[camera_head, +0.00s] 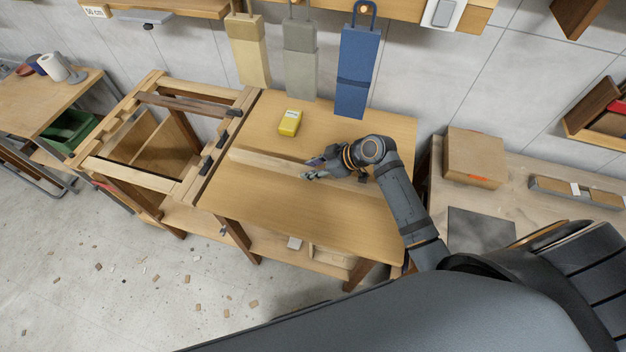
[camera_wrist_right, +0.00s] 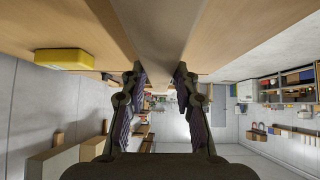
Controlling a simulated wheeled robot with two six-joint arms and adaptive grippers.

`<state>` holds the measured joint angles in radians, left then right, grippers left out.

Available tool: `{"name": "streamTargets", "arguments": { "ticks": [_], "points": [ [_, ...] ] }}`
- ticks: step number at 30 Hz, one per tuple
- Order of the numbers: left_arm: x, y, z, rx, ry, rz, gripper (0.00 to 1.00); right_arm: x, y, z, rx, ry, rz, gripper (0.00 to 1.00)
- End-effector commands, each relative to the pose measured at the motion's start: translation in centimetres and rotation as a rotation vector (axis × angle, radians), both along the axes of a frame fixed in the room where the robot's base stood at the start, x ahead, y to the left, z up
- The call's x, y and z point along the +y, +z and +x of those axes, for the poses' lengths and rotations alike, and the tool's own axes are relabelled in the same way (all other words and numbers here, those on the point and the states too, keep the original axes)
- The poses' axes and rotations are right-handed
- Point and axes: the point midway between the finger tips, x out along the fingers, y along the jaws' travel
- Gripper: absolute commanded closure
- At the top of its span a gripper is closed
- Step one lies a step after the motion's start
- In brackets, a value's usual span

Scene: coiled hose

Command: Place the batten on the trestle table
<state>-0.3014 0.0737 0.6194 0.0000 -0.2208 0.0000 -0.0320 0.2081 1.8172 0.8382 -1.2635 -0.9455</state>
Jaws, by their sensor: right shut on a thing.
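The batten (camera_head: 268,162) is a long, pale, straight strip of wood. It lies along the top of the trestle table (camera_head: 275,208), running from the open-frame side at the left toward the right. My right gripper (camera_head: 312,168) is shut on the batten, right of its middle. In the right wrist view the batten (camera_wrist_right: 163,28) runs between the two fingers (camera_wrist_right: 160,72), with tabletop on both sides. Whether the batten rests on the top or hangs just above it, I cannot tell. The gripper and forearm hide its right part. My left gripper is not in view.
A yellow box (camera_head: 290,123) stands on the tabletop behind the batten; it also shows in the right wrist view (camera_wrist_right: 64,59). Blue (camera_head: 358,75), grey and tan pieces hang behind the table. A cardboard box (camera_head: 474,158) stands on the right bench. The front tabletop is clear.

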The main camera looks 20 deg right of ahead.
Motion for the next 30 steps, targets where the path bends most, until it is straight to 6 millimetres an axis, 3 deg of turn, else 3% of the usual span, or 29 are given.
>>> {"name": "streamTargets", "arguments": {
  "ticks": [5, 11, 16, 22, 23, 27, 30],
  "points": [
    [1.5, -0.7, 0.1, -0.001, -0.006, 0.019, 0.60, -0.3, -0.7, 0.4, -0.002, 0.000, -0.002, 1.00],
    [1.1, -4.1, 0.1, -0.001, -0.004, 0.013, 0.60, -0.5, -4.2, 0.6, -0.001, 0.000, -0.002, 1.00],
    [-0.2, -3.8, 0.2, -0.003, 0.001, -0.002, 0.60, -0.5, -3.9, 0.6, -0.001, 0.000, -0.001, 1.00],
    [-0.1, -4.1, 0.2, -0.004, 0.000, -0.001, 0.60, -0.5, -4.2, 0.6, -0.001, 0.000, -0.002, 1.00],
    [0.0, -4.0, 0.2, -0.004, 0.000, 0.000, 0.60, -0.5, -4.2, 0.6, 0.001, 0.000, -0.002, 0.68],
    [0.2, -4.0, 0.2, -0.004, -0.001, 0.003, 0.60, -0.5, -4.2, 0.6, 0.001, 0.000, -0.002, 0.49],
    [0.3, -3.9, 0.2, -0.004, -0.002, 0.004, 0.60, -0.5, -4.2, 0.6, 0.001, 0.000, -0.002, 0.48]
  ]
}}
